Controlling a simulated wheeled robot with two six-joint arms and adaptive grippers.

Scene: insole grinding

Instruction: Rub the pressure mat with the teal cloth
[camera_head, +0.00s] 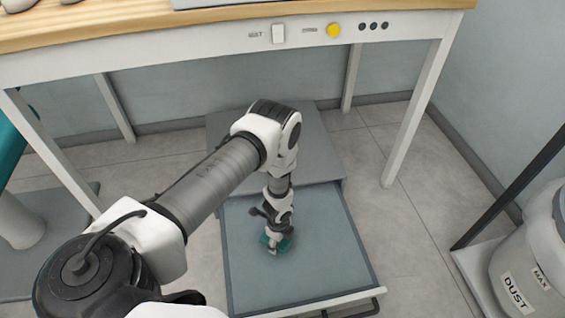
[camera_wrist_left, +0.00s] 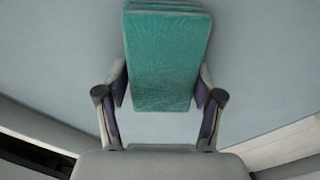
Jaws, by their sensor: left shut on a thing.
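The pressure mat (camera_head: 320,255) is a flat blue-grey surface in a pulled-out tray under the workbench; it also fills the background of the left wrist view (camera_wrist_left: 265,60). My left gripper (camera_head: 273,243) is low over the middle of the mat, pointing down. It is shut on the teal cloth (camera_wrist_left: 167,60), a folded pad that sits between both fingers in the left wrist view. In the head view only a small teal edge (camera_head: 285,246) shows around the fingertips. I cannot tell whether the cloth touches the mat. My right gripper is in neither view.
The workbench (camera_head: 215,45) with a yellow button (camera_head: 333,30) stands above the tray, its white legs on both sides. A tray handle (camera_head: 352,306) is at the front. A dust bin (camera_head: 530,265) stands at the right on a black-framed stand.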

